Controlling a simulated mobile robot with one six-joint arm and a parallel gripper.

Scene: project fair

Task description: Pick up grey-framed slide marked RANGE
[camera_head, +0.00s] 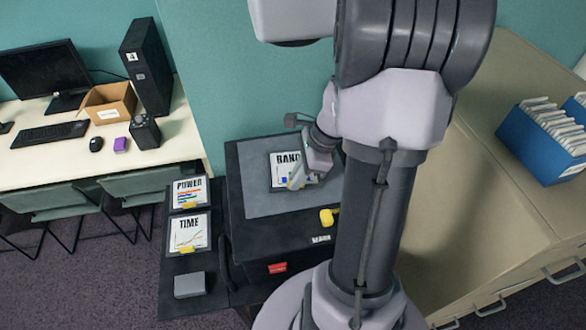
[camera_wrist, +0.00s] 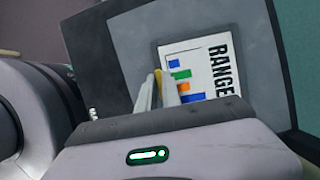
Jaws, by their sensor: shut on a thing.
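The grey-framed slide marked RANGE (camera_head: 283,162) is at the grey mat (camera_head: 255,202) on the black stand. Its face, with coloured bars, also shows in the wrist view (camera_wrist: 212,76). My gripper (camera_head: 298,178) is shut on the slide's edge, and its fingers (camera_wrist: 158,90) overlap the bar-chart side in the wrist view. Part of the slide is hidden behind my gripper in the head view. I cannot tell whether the slide touches the mat or is slightly above it.
Slides marked POWER (camera_head: 188,192) and TIME (camera_head: 188,233) lie on a black side surface to the left, near a grey block (camera_head: 189,285). A yellow object (camera_head: 328,216) sits on the stand by my arm. A blue file box (camera_head: 541,145) stands on the right cabinet.

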